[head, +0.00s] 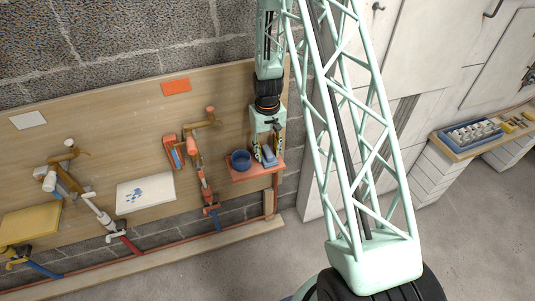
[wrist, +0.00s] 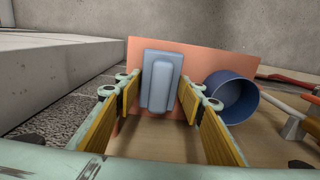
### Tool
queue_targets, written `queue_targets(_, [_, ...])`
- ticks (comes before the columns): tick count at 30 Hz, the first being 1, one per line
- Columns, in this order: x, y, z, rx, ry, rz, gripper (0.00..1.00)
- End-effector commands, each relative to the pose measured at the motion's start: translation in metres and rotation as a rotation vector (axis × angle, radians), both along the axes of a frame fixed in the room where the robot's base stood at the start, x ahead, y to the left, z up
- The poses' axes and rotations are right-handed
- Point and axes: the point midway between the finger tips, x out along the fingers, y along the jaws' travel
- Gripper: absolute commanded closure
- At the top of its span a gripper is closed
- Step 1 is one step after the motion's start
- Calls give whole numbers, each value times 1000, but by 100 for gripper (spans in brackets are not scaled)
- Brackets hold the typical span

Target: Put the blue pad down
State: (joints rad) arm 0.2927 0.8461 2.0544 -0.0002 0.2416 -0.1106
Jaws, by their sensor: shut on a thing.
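The blue pad (head: 269,156) is a light blue block with a raised middle. In the wrist view the pad (wrist: 160,82) stands between the two yellow-lined fingers of my gripper (wrist: 160,98), which is shut on it. In the head view my gripper (head: 264,155) points down at the small orange shelf (head: 240,174), with the pad at or just above its surface.
A dark blue cup (head: 241,160) stands on the shelf left of the pad; the cup (wrist: 232,95) is close to the right finger in the wrist view. A bench (head: 465,148) with a blue tray is far right.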

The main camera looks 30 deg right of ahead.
Motion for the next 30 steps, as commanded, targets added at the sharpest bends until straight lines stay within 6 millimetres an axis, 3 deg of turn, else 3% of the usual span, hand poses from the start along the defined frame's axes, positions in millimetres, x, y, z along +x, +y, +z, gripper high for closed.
queue_targets(14, [0, 0, -4, 0, 0, 0, 74])
queue_targets(15, [0, 0, -4, 0, 0, 0, 63])
queue_targets(17, [0, 0, -3, 0, 0, 0, 59])
queue_targets(30, [0, 0, -1, 0, -1, 0, 59])
